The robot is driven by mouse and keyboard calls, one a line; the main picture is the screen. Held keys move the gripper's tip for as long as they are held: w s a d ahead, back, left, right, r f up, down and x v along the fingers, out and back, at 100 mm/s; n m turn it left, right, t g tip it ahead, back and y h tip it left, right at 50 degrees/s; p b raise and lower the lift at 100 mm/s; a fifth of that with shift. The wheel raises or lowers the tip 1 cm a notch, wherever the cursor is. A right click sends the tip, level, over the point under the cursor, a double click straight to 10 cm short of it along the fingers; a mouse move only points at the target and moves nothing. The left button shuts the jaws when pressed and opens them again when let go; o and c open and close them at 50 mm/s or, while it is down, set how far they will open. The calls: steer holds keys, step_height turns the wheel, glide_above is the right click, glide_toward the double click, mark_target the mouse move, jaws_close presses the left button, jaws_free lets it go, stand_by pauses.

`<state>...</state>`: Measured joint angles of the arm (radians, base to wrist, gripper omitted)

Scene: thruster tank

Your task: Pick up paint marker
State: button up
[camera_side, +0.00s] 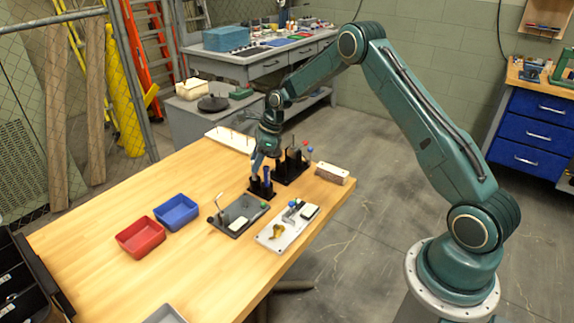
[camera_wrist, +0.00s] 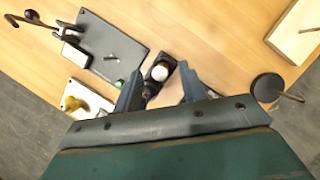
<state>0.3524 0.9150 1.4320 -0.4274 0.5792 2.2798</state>
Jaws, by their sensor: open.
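My gripper (camera_side: 263,165) points down over a small black holder (camera_side: 262,190) on the wooden table. In the wrist view its two fingers (camera_wrist: 161,88) are open, one on each side of the black holder (camera_wrist: 172,62). A round white-topped item (camera_wrist: 160,73), possibly the paint marker, stands in the holder between the fingers, with no clear contact. A darker round item is beside it. In the side view a blue upright shape shows at the holder; I cannot tell whether it is the marker or a finger.
A taller black rack (camera_side: 291,166) stands close behind the holder. A dark plate (camera_side: 232,222) and a white plate (camera_side: 280,238) with fittings lie in front. Red (camera_side: 140,238) and blue (camera_side: 177,212) bins are at left.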

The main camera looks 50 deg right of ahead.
mark_target(255, 175)
steer(key=shift+x, duration=2.15)
jaws_close()
